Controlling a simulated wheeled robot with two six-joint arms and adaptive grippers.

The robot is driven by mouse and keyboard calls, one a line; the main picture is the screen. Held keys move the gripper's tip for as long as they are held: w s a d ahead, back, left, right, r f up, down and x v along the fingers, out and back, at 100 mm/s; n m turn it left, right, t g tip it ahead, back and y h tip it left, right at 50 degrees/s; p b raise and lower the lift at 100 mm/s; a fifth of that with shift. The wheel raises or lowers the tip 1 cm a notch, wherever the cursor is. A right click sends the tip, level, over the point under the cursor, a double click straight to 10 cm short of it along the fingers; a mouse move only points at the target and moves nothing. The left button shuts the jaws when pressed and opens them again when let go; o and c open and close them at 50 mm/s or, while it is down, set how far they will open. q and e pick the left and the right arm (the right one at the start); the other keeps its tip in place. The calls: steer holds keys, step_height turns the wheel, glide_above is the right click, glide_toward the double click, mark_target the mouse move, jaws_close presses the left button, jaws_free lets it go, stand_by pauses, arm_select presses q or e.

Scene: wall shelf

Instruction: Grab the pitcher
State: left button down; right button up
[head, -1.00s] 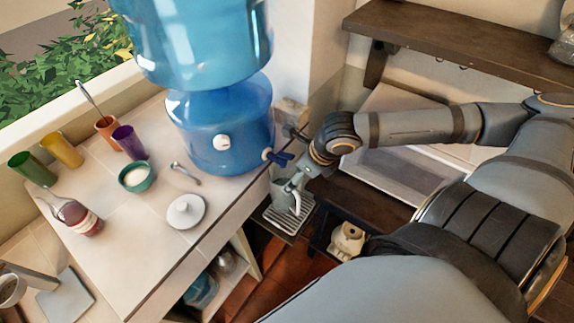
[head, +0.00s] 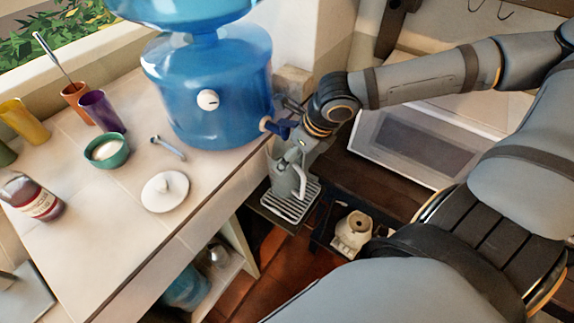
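A pale grey pitcher (head: 279,176) stands on a slatted drip tray (head: 290,207) beneath the blue tap (head: 276,127) of the water dispenser. Its curved handle (head: 304,184) faces right. My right gripper (head: 298,157) comes in from the upper right and is at the upper part of the handle, pointing down. The fingers are small and partly merge with the pitcher, so I cannot tell whether they are shut on it. My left gripper is not in view.
The blue water dispenser (head: 205,90) stands close to the left of my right gripper. The counter (head: 125,235) holds several cups, a green bowl (head: 106,150), a white lid (head: 165,191) and a jar (head: 33,197). A cream object (head: 353,231) sits right of the drip tray.

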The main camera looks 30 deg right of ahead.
steer(key=shift+b+x, duration=0.6)
steer(key=shift+x, duration=0.4)
steer(key=shift+r, duration=0.1)
steer(key=c, duration=1.8)
